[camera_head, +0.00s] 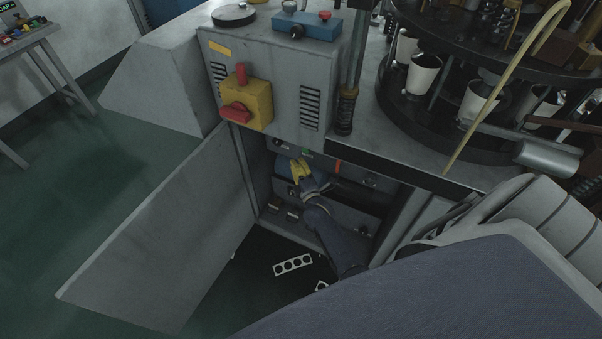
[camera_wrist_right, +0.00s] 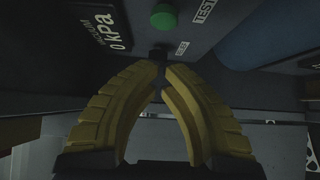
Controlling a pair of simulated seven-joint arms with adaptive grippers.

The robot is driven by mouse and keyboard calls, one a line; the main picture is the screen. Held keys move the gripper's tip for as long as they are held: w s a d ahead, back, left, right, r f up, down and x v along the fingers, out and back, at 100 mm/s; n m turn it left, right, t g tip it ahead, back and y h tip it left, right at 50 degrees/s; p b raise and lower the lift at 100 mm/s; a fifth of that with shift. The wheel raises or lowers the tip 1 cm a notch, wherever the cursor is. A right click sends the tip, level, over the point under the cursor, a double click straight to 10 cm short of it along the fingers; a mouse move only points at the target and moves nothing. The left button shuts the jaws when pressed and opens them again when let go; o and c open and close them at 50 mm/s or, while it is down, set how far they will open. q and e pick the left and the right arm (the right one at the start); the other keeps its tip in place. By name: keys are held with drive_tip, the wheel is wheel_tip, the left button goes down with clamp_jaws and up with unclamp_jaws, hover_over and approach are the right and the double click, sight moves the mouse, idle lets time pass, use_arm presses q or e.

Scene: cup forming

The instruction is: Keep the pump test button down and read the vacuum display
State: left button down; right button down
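A green round button (camera_wrist_right: 164,15) shows at the top of the right wrist view, with a TEST label (camera_wrist_right: 203,11) to its right. It also shows as a small green spot in the head view (camera_head: 307,153). The vacuum display (camera_wrist_right: 112,30), dark with white text, reads 0 kPa left of the button. My right gripper (camera_head: 297,164) is inside the open cabinet. Its yellow fingers (camera_wrist_right: 160,76) come together at the tips, with nothing visibly between them. The tips appear below the green button, near a small dark part (camera_wrist_right: 158,52); contact cannot be told. My left gripper is not in view.
The cabinet door (camera_head: 160,235) stands open to the left. A red-and-yellow switch (camera_head: 246,103) sits on the housing above the opening. A round rack with cups (camera_head: 423,74) stands at the right. A flat plate with holes (camera_head: 293,265) lies low in the cabinet.

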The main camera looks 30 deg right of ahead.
drive_tip(key=shift+w+d, duration=0.7)
drive_tip(key=shift+d, duration=0.15)
drive_tip(key=shift+w+d, duration=0.65)
drive_tip(key=shift+d, duration=0.2)
drive_tip(key=shift+w+d, duration=0.6)
drive_tip(key=shift+d, duration=0.35)
drive_tip(key=shift+d+r, duration=0.2)
drive_tip(key=shift+d, duration=0.1)
idle(0.8)
drive_tip(key=shift+a, duration=0.1)
approach(304, 150)
drive_tip(key=s+a, duration=0.2)
drive_tip(key=a, duration=0.2)
drive_tip(key=shift+s+a+f, duration=0.1)
drive_tip(key=shift+s+f, duration=0.05)
drive_tip(key=shift+s, duration=0.25)
idle(0.5)
